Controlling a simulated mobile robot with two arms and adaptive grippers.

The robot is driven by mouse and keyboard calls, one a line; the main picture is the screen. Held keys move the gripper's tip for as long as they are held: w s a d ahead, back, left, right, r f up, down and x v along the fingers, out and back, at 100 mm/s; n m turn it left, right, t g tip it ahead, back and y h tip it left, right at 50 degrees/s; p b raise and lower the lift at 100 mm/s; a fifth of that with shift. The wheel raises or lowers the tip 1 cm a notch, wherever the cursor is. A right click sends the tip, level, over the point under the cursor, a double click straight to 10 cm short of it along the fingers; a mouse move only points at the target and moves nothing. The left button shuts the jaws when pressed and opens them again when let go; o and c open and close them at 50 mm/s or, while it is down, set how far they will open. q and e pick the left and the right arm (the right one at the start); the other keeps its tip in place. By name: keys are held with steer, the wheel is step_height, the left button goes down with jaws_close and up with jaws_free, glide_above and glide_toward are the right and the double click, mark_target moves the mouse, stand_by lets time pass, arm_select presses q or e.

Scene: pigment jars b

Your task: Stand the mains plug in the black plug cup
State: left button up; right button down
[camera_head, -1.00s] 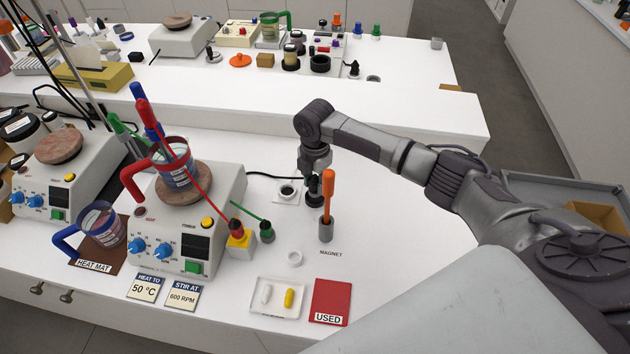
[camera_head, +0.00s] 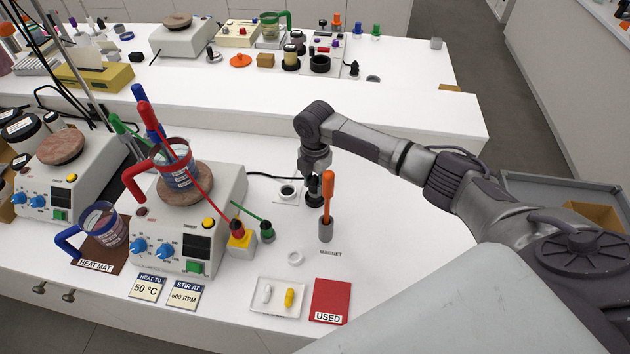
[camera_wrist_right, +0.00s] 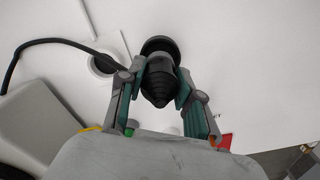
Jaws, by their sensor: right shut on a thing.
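My right gripper (camera_head: 315,178) is shut on the black mains plug (camera_head: 315,201), whose dark round end shows below the fingers. In the right wrist view the plug (camera_wrist_right: 160,82) is a ridged black cone between the two fingers, with a wide round black end beyond. Whether it touches the bench is hard to tell. The black plug cup (camera_head: 287,191) sits on a white square just left of the plug. In the right wrist view the cup (camera_wrist_right: 102,66) is beside the left finger, partly hidden, and the plug is outside it. My left gripper is not in view.
The orange-handled magnet rod (camera_head: 328,192) stands in a grey holder (camera_head: 326,230) close in front of the plug. A black cable (camera_head: 270,176) runs from the hotplate (camera_head: 170,240) towards my gripper. The bench right of the magnet is clear.

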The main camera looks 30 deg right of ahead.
mark_target(315, 179)
steer(key=shift+f+b, duration=0.9)
steer(key=shift+f, duration=0.5)
steer(key=c, duration=0.7)
jaws_free()
step_height(315, 179, up, 12)
steer(key=shift+r, duration=0.1)
